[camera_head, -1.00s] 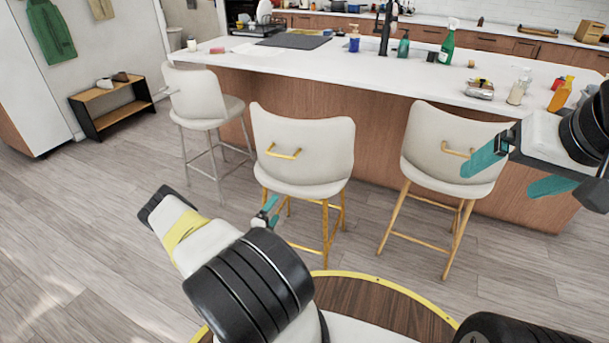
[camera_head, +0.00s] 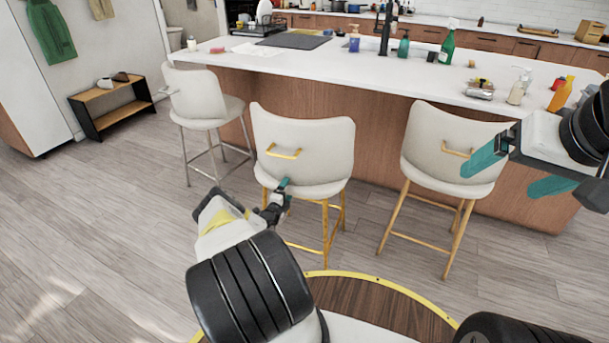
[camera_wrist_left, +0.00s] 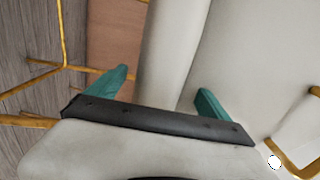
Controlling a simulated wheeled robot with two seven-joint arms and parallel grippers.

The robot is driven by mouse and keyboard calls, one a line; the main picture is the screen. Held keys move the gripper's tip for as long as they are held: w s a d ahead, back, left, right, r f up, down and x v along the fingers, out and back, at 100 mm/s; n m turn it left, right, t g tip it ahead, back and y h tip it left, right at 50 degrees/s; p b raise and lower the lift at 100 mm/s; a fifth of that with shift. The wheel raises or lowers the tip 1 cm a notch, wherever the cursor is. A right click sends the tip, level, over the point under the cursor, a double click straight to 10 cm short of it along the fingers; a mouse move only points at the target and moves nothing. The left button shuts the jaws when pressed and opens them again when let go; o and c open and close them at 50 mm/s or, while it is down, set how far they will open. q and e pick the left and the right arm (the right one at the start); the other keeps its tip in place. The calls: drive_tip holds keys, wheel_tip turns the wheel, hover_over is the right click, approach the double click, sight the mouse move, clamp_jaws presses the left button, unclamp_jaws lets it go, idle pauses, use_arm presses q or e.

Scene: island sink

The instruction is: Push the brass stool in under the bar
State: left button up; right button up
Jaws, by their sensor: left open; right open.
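The middle stool (camera_head: 303,145) has a cream back, a brass handle (camera_head: 284,153) and brass legs. It stands upright, back towards me, in front of the bar (camera_head: 390,75). A similar stool on the right (camera_head: 450,150) also has brass legs and handle. My left gripper (camera_head: 281,189) is open and empty at the lower edge of the middle stool's back, below the handle; contact is unclear. In the left wrist view, the cream back (camera_wrist_left: 255,60) lies close before the teal fingers, with the handle (camera_wrist_left: 300,135) at right. My right gripper (camera_head: 498,181) is open by the right stool.
A third stool (camera_head: 200,95) with grey metal legs stands at left. A low wooden shelf (camera_head: 112,103) is by the left wall. Bottles, a sponge and other items are on the counter. The wood floor (camera_head: 90,220) at left is clear.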

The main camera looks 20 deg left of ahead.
use_arm(q)
drive_tip(key=shift+w, duration=0.15)
clamp_jaws()
idle(0.4)
drive_tip(key=shift+w, duration=0.1)
idle(0.4)
